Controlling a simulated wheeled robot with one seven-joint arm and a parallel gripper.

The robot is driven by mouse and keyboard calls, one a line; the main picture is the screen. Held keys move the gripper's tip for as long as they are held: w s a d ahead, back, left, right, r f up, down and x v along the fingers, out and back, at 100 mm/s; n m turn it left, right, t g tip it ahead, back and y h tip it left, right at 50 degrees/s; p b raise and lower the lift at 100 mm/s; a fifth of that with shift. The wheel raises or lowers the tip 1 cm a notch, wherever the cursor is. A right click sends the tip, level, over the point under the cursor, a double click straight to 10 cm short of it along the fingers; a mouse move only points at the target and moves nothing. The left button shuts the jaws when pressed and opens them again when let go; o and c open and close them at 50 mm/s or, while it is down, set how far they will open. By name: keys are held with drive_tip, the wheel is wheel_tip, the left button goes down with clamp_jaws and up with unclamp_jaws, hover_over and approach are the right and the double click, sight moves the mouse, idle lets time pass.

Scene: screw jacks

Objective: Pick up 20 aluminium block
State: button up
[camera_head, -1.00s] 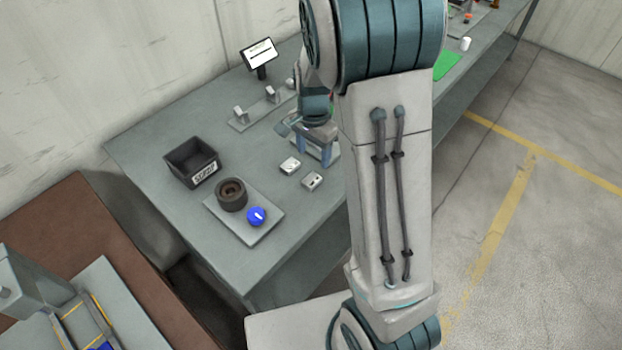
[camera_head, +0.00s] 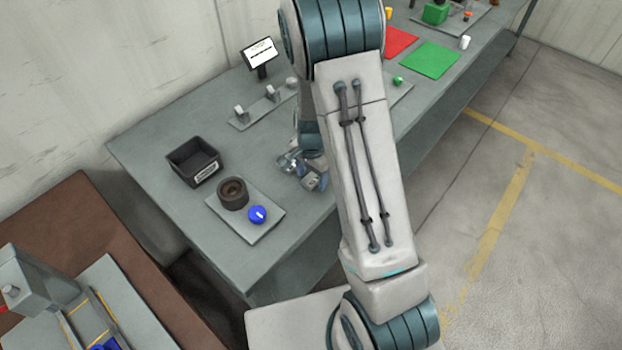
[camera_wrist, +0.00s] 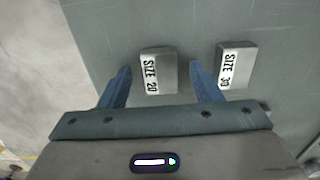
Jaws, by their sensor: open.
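The size 20 aluminium block (camera_wrist: 160,70) is a small grey block with a white "SIZE 20" label, lying on the bench in the wrist view. My gripper (camera_wrist: 160,80) is open, with one blue finger on each side of this block. I cannot tell how high the fingers are above the bench. A similar block labelled "SIZE 30" (camera_wrist: 237,66) lies to the right, outside the right finger. In the head view my gripper (camera_head: 301,172) is over the blocks' place and mostly hides them.
On the grey bench (camera_head: 150,145), a black bin (camera_head: 193,163) and a plate with a dark ring (camera_head: 232,192) and a blue knob (camera_head: 257,214) are left of my gripper. A rail with small grey parts (camera_head: 262,108) and a small screen (camera_head: 260,54) are behind.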

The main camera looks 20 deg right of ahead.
drive_tip(key=c, duration=1.1)
drive_tip(key=shift+r, duration=0.1)
